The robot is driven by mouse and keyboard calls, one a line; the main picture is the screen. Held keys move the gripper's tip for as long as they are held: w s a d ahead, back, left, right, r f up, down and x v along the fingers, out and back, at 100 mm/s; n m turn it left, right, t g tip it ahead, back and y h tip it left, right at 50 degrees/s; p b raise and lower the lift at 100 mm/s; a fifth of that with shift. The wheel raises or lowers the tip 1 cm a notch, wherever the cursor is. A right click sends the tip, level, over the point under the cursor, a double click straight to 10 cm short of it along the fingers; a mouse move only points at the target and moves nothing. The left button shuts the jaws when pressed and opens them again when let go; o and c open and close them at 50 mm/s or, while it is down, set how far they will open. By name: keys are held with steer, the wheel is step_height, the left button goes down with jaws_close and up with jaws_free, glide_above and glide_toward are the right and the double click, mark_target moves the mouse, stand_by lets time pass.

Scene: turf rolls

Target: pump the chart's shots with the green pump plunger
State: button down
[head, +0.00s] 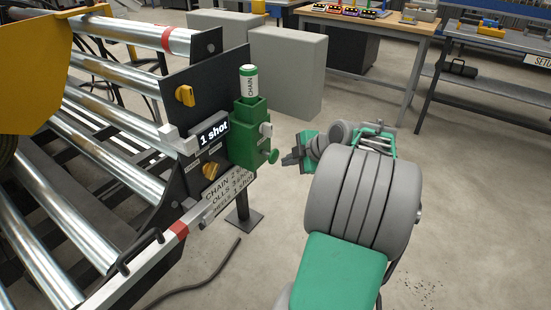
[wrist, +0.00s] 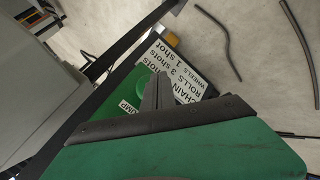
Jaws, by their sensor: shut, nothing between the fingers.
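The green pump box (head: 248,135) stands on a post beside the roller machine. Its round green plunger knob (head: 272,156) sticks out on the right side; a round green part lettered "UMP" (wrist: 124,92) shows in the wrist view, partly covered by my gripper. A white cartridge with green ends, lettered "CHAIN" (head: 249,82), stands upright on top. The display (head: 212,133) reads "1 shot". My gripper (head: 286,160) is shut and empty, just right of the knob; contact cannot be told.
Yellow knobs (head: 185,96) sit on the dark panel. The steel rollers (head: 110,134) fill the left. A grey cabinet (head: 288,70) and a workbench (head: 375,20) stand behind. A dark hose (head: 215,270) lies on the floor, which is otherwise mostly clear near the post.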

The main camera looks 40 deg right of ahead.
steer(key=shift+s+d+b, duration=0.1)
steer(key=shift+s+d, duration=0.15)
steer(key=shift+s, duration=0.5)
steer(key=shift+s+d+b, duration=0.15)
steer(key=shift+s+d, duration=0.15)
steer(key=shift+s, duration=0.45)
steer(key=shift+s+d+b, duration=0.1)
steer(key=shift+s+d, duration=0.15)
steer(key=shift+s, duration=0.5)
